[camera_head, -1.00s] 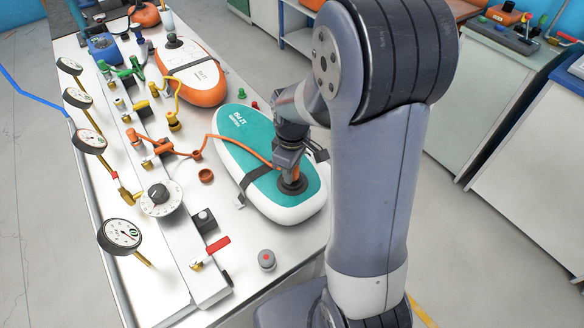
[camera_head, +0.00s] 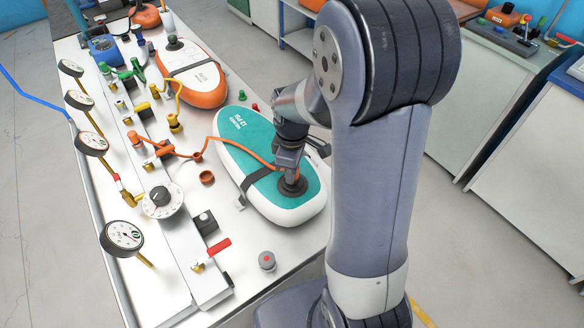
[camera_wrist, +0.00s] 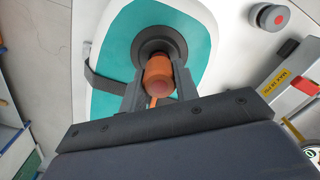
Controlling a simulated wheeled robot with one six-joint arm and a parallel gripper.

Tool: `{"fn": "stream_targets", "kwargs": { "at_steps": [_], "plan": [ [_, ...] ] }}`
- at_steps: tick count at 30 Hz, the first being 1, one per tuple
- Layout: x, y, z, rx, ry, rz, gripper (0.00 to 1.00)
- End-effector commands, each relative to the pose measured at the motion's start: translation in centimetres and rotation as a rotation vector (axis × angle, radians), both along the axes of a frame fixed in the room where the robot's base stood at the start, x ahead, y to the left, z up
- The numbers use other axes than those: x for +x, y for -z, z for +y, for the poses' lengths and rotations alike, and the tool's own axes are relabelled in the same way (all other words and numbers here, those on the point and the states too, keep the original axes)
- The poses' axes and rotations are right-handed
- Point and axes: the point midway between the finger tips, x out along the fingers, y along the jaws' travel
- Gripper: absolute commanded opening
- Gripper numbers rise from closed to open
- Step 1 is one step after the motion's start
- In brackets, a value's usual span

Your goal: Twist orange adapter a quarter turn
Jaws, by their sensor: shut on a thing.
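The orange adapter (camera_wrist: 158,75) sits at the black round valve (camera_wrist: 152,42) of the teal and white inflatable board. It stands between the two fingers of my gripper (camera_wrist: 158,88), which is shut on it. In the head view my gripper (camera_head: 288,172) points down over the near end of the board (camera_head: 240,137), and the adapter is mostly hidden there. An orange hose (camera_head: 240,142) runs from the gripper area across the board to the manifold on the left. The seating of the adapter inside the valve is hidden.
An orange board (camera_head: 205,85) lies behind. Gauges (camera_head: 122,236), a dial (camera_head: 161,200) and a red-handled valve (camera_head: 217,246) line the bench's left side. A grey button with a red top (camera_head: 267,260) and a loose orange cap (camera_head: 207,177) stand near the board.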

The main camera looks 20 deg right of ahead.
Motion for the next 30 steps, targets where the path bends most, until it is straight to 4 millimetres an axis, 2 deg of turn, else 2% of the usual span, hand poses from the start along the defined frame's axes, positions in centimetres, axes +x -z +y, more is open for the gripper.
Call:
{"fn": "stream_targets", "kwargs": {
  "at_steps": [12,25,30],
  "plan": [
    [0.1,-2.0,0.0,0.000,0.000,-0.004,0.09],
    [0.1,-2.2,0.0,0.000,0.000,-0.004,0.09],
    [0.1,-3.2,0.0,-0.001,0.000,-0.004,0.09]
  ]
}}
